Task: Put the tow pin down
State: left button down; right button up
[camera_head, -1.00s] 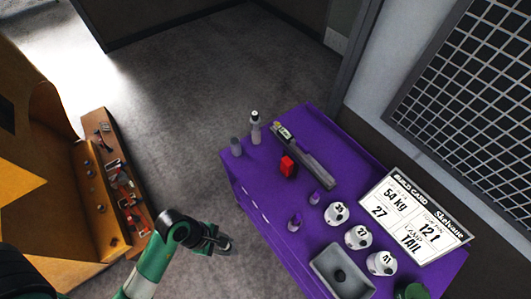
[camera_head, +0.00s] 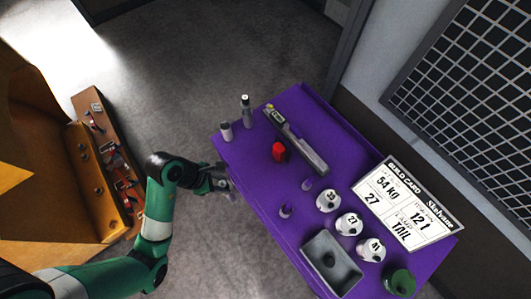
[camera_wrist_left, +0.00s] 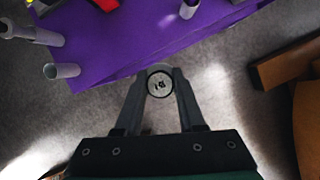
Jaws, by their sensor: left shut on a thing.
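My left gripper (camera_head: 221,182) is shut on the tow pin, beside the near left edge of the purple table (camera_head: 250,165). In the left wrist view the gripper (camera_wrist_left: 160,84) shows both fingers on either side of the tow pin (camera_wrist_left: 160,83). The pin shows there as a round grey end face with a dark rim and small dark marks; its length is hidden below that face. In the wrist view the pin is over the grey floor, just off the table edge. My right gripper is not in view.
White numbered weights (camera_head: 348,224), a grey tray (camera_head: 348,280) and a build card (camera_head: 437,217) fill the near end.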

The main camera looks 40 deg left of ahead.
pick_arm(q)
jog(key=shift+n+t, duration=0.3)
jog(key=shift+n, duration=0.4)
jog(key=w+a+r, duration=0.2)
jog(key=r, duration=0.1)
jog(key=shift+w+a+r, duration=0.1)
jog(key=shift+w, duration=0.25)
